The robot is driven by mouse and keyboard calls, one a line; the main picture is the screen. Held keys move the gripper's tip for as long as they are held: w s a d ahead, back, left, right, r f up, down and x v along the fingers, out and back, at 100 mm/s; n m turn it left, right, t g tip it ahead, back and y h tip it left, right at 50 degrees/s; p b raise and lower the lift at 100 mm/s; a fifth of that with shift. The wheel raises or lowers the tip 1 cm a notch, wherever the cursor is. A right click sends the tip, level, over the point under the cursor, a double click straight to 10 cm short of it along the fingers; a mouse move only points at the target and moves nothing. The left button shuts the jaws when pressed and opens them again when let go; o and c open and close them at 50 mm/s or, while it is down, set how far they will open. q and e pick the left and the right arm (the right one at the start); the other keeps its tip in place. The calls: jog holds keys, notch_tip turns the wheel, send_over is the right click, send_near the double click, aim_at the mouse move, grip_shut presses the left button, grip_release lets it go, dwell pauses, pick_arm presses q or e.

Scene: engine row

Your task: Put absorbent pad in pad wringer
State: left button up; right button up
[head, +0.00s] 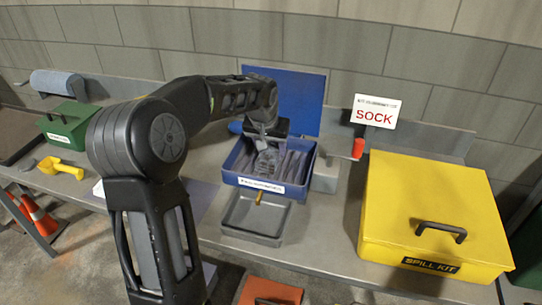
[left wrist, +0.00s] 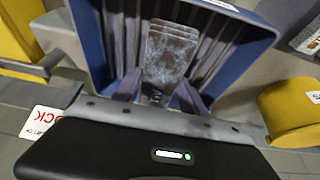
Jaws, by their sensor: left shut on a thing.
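A grey speckled absorbent pad (left wrist: 170,55) stands among grey folds inside the open blue box (left wrist: 262,35). My right gripper is not in view.
A grey tray (head: 240,232) with a brass-coloured piece stands in front of the blue box. A yellow spill kit (head: 420,195) fills the bench's right side. A SOCK sign (head: 376,111) stands behind. A green box (head: 70,125) and yellow scoop (head: 60,168) are left.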

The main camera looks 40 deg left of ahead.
aim_at(270, 152)
pick_arm(q)
jog(key=shift+f, duration=1.75)
jog(key=o, duration=1.3)
jog(key=shift+f, duration=0.1)
jog(key=shift+o, duration=0.2)
jog(key=shift+r, duration=0.35)
jog(key=b+v, duration=0.1)
jog(key=v, duration=1)
jog(key=shift+s+d+r, duration=0.1)
jog(key=shift+s+r, duration=0.05)
jog(key=shift+r, duration=0.15)
